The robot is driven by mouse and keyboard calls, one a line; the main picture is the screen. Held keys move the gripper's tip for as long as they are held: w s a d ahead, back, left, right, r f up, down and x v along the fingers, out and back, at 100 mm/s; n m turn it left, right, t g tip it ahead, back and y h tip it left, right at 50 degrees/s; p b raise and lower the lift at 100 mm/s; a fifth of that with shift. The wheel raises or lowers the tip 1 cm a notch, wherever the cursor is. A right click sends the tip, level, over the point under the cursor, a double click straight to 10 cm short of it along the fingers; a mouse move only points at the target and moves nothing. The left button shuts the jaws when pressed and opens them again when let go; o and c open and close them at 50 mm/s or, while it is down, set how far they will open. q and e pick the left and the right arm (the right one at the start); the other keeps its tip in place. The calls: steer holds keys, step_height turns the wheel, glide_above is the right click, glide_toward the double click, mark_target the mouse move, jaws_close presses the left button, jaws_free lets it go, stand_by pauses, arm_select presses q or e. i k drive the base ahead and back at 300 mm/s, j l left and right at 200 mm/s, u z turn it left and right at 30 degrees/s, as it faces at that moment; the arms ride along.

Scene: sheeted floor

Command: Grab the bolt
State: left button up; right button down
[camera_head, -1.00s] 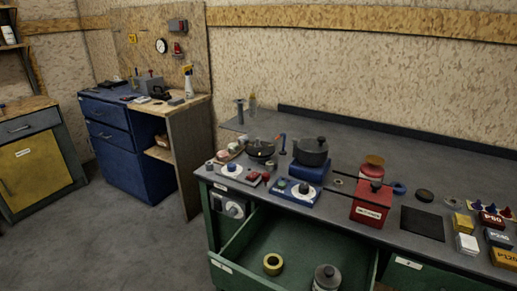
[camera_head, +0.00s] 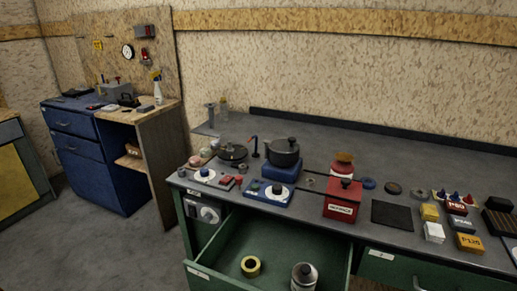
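I cannot pick out the bolt with certainty. A slim grey upright piece with a wide top (camera_head: 210,114) stands at the back left corner of the grey workbench (camera_head: 408,165); its kind is too small to tell. Small dark metal rings or discs (camera_head: 393,188) lie on the bench right of the red box (camera_head: 342,201). Neither of my grippers shows in the head view.
A blue cabinet (camera_head: 88,160) stands left, with bare floor between.

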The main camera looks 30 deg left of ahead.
mark_target(229, 150)
steer(key=j+z, duration=0.65)
steer(key=j, duration=0.15)
steer(key=j+z, duration=0.35)
